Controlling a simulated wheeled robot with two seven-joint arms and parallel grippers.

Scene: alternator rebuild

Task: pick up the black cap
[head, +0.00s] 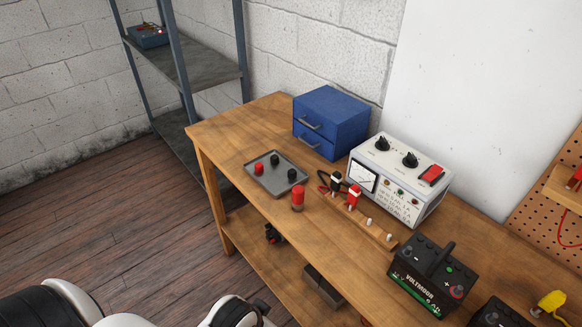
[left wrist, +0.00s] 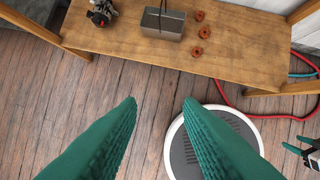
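Two small black caps stand in a grey tray (head: 262,182) on the wooden bench in the head view. One black cap (head: 275,160) is toward the back of the tray, the other (head: 292,175) near its right edge. I cannot tell which one the task means. My left gripper (left wrist: 160,102) is open and empty in the left wrist view, its green fingers wide apart above the floor, away from the tray. My right gripper (left wrist: 291,142) shows partly at the right edge of that view, its small fingertips apart with nothing visible between them. Neither gripper is seen in the head view.
A red cap (head: 259,169) shares the tray; a red cylinder (head: 298,199) stands just in front. A blue drawer box (head: 331,124), a tester (head: 400,178) with clips and a battery (head: 432,275) are on the bench.

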